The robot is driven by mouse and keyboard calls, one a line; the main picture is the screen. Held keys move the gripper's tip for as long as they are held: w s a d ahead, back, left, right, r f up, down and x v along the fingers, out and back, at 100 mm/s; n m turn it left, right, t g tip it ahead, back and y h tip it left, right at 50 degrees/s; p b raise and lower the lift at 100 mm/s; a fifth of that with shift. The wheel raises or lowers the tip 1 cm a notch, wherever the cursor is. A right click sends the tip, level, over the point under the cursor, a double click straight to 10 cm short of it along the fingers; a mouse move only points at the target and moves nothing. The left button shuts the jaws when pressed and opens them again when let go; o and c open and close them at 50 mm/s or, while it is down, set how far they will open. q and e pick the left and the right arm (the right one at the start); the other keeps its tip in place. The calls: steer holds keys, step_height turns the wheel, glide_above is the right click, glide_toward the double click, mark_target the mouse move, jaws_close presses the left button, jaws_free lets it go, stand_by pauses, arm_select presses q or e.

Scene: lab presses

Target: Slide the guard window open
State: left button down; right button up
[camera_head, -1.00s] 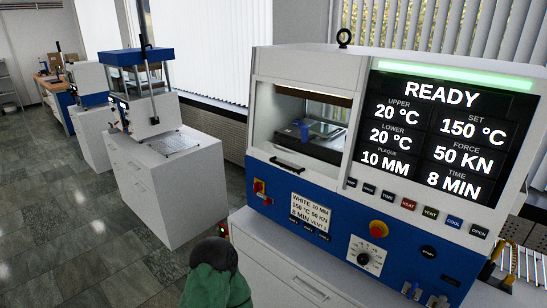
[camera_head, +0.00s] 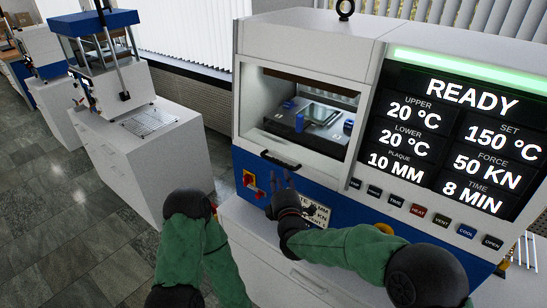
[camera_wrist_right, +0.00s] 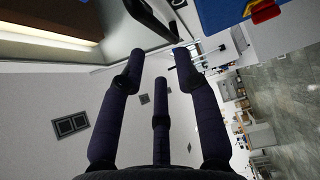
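The guard window (camera_head: 262,108) is a clear pane on the front of the white and blue press, with a black bar handle (camera_head: 281,161) at its lower edge. The plates behind the pane show through it. My right gripper (camera_head: 280,182) is just below the handle in the head view, its dark fingers pointing up. In the right wrist view, the gripper (camera_wrist_right: 160,62) has its three fingers spread and nothing between them. The dark handle (camera_wrist_right: 150,18) shows beyond the fingertips, apart from them. My left arm shows at the bottom, but its gripper is not in view.
The press display (camera_head: 455,135) reads READY, with a row of buttons (camera_head: 418,210) below. A red and yellow switch (camera_head: 250,180) is left of my right gripper. A second press (camera_head: 100,50) stands on a white cabinet at left. Open floor lies at lower left.

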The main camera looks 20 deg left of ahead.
mark_target(276, 162)
steer(key=x, duration=0.9)
steer(key=shift+w+a+b, duration=0.1)
steer(key=shift+w+b, duration=0.15)
steer(key=shift+b, duration=0.05)
steer(key=shift+f, duration=0.1)
jaws_close()
